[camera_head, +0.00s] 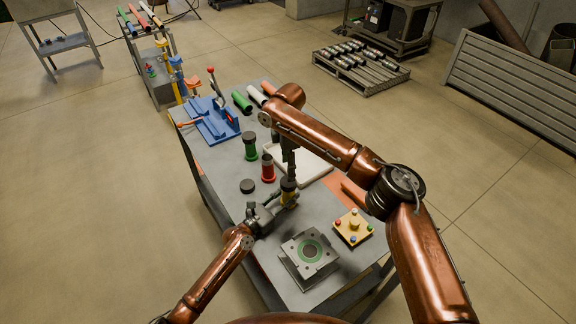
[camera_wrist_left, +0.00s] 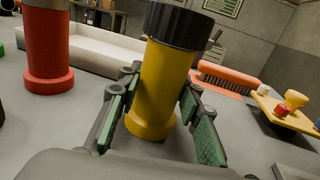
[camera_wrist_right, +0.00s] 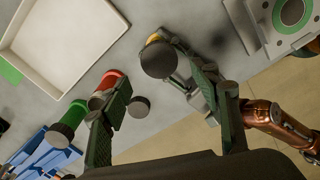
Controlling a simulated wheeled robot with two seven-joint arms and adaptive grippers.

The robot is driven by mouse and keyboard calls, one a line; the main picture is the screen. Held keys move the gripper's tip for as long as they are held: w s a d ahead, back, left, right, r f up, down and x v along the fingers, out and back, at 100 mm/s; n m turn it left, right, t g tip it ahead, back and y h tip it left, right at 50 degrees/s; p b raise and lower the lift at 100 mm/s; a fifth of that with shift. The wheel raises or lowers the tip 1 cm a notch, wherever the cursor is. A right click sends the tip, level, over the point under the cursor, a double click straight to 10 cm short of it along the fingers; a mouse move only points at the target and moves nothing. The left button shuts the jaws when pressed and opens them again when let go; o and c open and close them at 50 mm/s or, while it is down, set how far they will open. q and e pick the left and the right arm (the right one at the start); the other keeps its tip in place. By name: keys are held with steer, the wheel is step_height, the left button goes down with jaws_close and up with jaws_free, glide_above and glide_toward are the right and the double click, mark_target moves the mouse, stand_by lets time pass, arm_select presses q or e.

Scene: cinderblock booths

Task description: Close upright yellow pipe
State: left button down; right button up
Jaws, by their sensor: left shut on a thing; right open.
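The yellow pipe (camera_wrist_left: 162,85) stands upright on the table, with a ribbed black cap (camera_wrist_left: 178,25) on its top. In the head view, the pipe (camera_head: 288,198) is partly hidden by my grippers. My left gripper (camera_wrist_left: 160,125) is shut on the pipe's lower part, one green-padded finger on each side. My right gripper (camera_head: 288,160) is above the pipe, pointing down. In the right wrist view, the right gripper (camera_wrist_right: 172,95) has its fingers wide apart and empty; the black cap (camera_wrist_right: 158,59) shows beyond and between them.
A red pipe (camera_head: 268,172) and green pipe (camera_head: 250,150) stand nearby with dark tops. A white tray (camera_wrist_left: 105,48), a yellow knob board (camera_head: 353,227) and a grey fixture (camera_head: 309,253) are close. A blue fixture (camera_head: 212,122) stands farther back.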

steer(key=shift+f, duration=0.1)
steer(key=shift+f, duration=3.95)
steer(key=c, duration=1.2)
steer(key=m, duration=0.4)
steer(key=shift+m, duration=0.4)
steer(key=m, duration=0.6)
steer(key=shift+m, duration=0.4)
steer(key=o, duration=1.4)
steer(key=shift+c, duration=0.2)
steer(key=shift+r, duration=0.1)
